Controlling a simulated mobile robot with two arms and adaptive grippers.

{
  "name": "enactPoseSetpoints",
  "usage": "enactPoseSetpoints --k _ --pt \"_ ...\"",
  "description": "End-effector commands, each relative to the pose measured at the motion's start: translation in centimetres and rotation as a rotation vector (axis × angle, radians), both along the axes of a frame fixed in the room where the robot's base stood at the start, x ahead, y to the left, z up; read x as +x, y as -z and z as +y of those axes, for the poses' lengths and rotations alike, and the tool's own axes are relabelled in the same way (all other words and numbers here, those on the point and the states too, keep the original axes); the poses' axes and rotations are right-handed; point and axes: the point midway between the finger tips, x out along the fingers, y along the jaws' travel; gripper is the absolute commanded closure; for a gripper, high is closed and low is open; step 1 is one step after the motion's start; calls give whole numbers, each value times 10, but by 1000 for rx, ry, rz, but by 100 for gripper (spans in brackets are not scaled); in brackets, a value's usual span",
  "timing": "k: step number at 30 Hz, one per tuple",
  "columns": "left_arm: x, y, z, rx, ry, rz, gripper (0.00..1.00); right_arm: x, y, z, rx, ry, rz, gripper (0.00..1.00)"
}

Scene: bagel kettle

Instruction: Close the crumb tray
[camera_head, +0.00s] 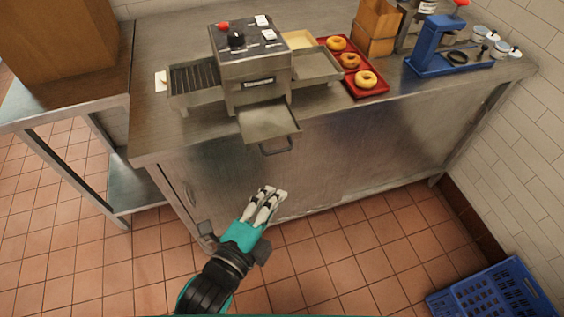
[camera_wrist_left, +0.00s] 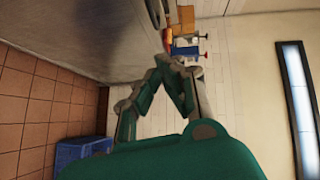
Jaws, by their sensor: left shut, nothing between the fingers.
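The crumb tray (camera_head: 270,122) is a flat metal drawer. It sticks out from the front of the metal toaster (camera_head: 250,68), past the counter's front edge. A dark handle (camera_head: 277,146) hangs at its front. My left gripper (camera_head: 268,190) is below the tray in the head view, in front of the counter and apart from the handle. Its fingers are shut and empty. In the left wrist view my left gripper (camera_wrist_left: 172,66) points along the counter side, and I cannot make out the tray there. My right gripper is not in view.
Bagels lie on a red tray (camera_head: 367,86) right of the toaster. A wooden box (camera_head: 376,27) and a blue press (camera_head: 440,47) stand farther right on the counter (camera_head: 330,105). A blue crate (camera_head: 490,296) is on the floor at lower right. The floor before the counter is mostly clear.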

Motion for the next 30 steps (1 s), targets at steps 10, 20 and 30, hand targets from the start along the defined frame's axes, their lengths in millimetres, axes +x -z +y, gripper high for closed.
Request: enactPoseSetpoints --k 10,20,30 --pt "67 9 -33 -2 -2 -1 100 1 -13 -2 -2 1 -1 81" --pt "98 19 -19 -2 1 2 100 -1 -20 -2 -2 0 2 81" --pt "100 20 -18 -2 0 1 100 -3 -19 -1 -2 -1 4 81"
